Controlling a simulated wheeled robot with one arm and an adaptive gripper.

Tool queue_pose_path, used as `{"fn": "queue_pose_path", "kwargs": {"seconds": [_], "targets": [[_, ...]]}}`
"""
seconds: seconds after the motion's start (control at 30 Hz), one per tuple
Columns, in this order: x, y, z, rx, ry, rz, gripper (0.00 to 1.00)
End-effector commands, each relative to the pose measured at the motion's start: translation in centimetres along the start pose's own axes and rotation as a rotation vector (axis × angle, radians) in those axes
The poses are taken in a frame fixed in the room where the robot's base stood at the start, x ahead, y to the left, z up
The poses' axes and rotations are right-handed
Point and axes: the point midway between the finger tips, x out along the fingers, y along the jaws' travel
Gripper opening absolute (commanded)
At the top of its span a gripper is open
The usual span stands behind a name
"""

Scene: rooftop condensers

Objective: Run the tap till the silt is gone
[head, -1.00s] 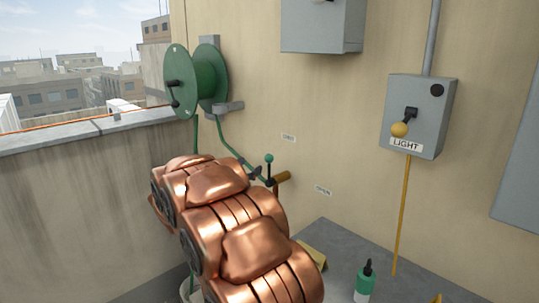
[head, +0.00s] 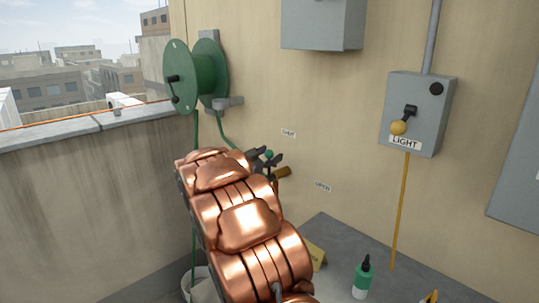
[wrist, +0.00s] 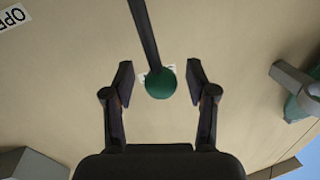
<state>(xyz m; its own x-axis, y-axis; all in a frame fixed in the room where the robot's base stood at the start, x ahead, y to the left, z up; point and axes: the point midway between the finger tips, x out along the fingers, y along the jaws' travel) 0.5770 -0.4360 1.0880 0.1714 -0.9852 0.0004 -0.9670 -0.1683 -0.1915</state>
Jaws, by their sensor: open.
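The tap's brass body (head: 284,173) sticks out of the wall. Its dark lever points upward and ends in a green ball knob (head: 269,154). My copper arm hides the tap's lower part, so I cannot see an outlet or any water. My gripper (head: 265,158) is at the knob. In the wrist view its two fingers stand open on either side of the green knob (wrist: 161,83), with a gap on each side. A SHUT label (head: 288,133) is on the wall above and an OPEN label (head: 323,186) is lower right.
A green hose reel (head: 180,75) is on the wall at left, its hose hanging down. A pale bucket (head: 198,285) is partly hidden behind my arm. A green bottle (head: 362,278) and a yellow block (head: 316,254) stand lower right. A LIGHT switch box (head: 418,115) is at right.

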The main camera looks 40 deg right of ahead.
Motion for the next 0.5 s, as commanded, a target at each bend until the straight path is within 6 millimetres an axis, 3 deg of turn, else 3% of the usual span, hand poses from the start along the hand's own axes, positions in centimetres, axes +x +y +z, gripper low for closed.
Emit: {"fn": "queue_pose_path", "kwargs": {"seconds": [0.33,0.5], "targets": [[0.24,-0.04,0.03,0.0,-0.001,-0.001,0.57],[0.22,-0.07,0.02,0.0,-0.001,-0.002,0.39]]}}
